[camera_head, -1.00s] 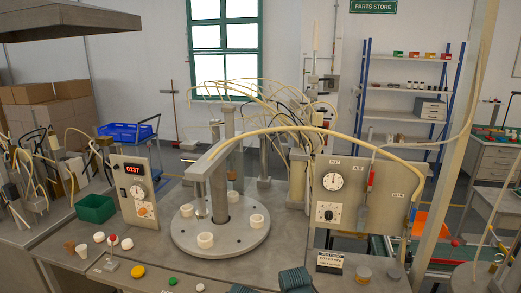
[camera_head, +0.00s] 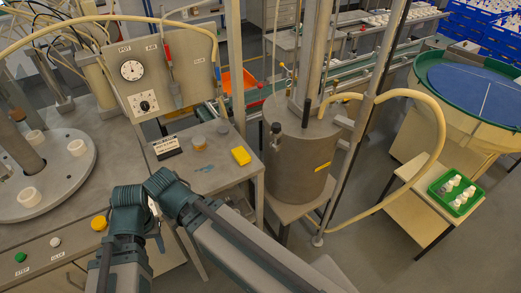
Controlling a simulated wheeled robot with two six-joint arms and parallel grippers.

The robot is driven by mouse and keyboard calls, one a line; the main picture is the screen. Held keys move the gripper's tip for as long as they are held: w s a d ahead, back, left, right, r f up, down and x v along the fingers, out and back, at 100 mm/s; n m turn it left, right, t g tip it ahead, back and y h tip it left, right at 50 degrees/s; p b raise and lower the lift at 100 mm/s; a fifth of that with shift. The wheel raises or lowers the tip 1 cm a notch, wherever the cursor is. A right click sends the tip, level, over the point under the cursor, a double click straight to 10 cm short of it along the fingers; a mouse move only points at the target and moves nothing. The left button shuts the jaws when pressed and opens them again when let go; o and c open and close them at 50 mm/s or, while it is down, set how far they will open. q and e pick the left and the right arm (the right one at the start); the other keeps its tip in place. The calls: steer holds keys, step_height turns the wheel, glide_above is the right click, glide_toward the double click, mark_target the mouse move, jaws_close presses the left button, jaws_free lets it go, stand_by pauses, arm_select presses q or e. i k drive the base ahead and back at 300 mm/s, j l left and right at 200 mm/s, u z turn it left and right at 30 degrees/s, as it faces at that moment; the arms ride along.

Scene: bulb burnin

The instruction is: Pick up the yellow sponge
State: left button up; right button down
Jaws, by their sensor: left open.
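The yellow sponge (camera_head: 241,156) is a small bright block lying flat on a grey table top (camera_head: 205,179), near its right edge. Nothing covers it. My left gripper (camera_head: 155,222) shows only in small part, low and left of the sponge, behind the dark teal arm joints. It is open, well apart from the sponge, with no object seen in it. My right gripper cannot be made out; an arm link crosses the bottom of the view.
A labelled sign (camera_head: 167,147) and small round pots (camera_head: 199,142) stand left of the sponge. A gauge panel (camera_head: 154,80) rises behind them. A large metal drum (camera_head: 297,158) stands close to the right. Open floor (camera_head: 367,235) lies further right.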

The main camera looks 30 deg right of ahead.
mark_target(241, 155)
steer(key=z, duration=0.9)
